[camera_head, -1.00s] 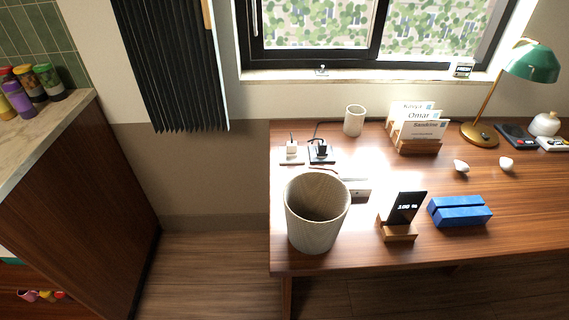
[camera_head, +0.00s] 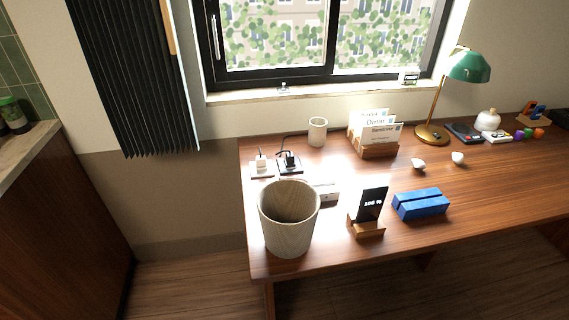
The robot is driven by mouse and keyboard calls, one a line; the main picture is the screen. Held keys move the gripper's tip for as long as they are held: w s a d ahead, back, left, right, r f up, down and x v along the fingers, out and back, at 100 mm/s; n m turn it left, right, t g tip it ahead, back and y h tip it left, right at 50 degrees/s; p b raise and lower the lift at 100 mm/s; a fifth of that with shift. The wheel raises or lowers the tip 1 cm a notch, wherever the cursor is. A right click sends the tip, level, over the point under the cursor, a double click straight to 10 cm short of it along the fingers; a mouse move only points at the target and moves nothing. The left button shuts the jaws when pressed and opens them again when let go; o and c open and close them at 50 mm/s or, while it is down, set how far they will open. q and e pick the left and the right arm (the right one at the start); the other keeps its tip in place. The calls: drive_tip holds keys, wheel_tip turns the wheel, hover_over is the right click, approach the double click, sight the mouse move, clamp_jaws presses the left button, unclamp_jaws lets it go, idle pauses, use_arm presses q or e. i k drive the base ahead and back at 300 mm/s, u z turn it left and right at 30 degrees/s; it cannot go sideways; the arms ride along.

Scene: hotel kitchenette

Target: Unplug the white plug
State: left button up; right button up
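The white plug (camera_head: 261,160) stands upright on a white socket plate (camera_head: 262,174) near the back left corner of the desk. A black plug (camera_head: 290,157) with a black cord stands just to its right on a dark socket plate (camera_head: 290,170). A cord runs up behind the plugs toward the wall. Neither of my grippers shows in the head view.
A large wooden bin (camera_head: 288,220) stands on the desk (camera_head: 460,200) in front of the sockets and partly hides a white box (camera_head: 325,190). Nearby are a phone on a stand (camera_head: 370,207), a blue case (camera_head: 421,204), a cup (camera_head: 317,131) and a card holder (camera_head: 378,149).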

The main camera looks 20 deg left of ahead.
sight(261, 165)
drive_tip(key=z, duration=2.8)
drive_tip(key=k, duration=1.45)
drive_tip(key=u, duration=1.65)
drive_tip(key=i, duration=1)
drive_tip(key=u, duration=0.05)
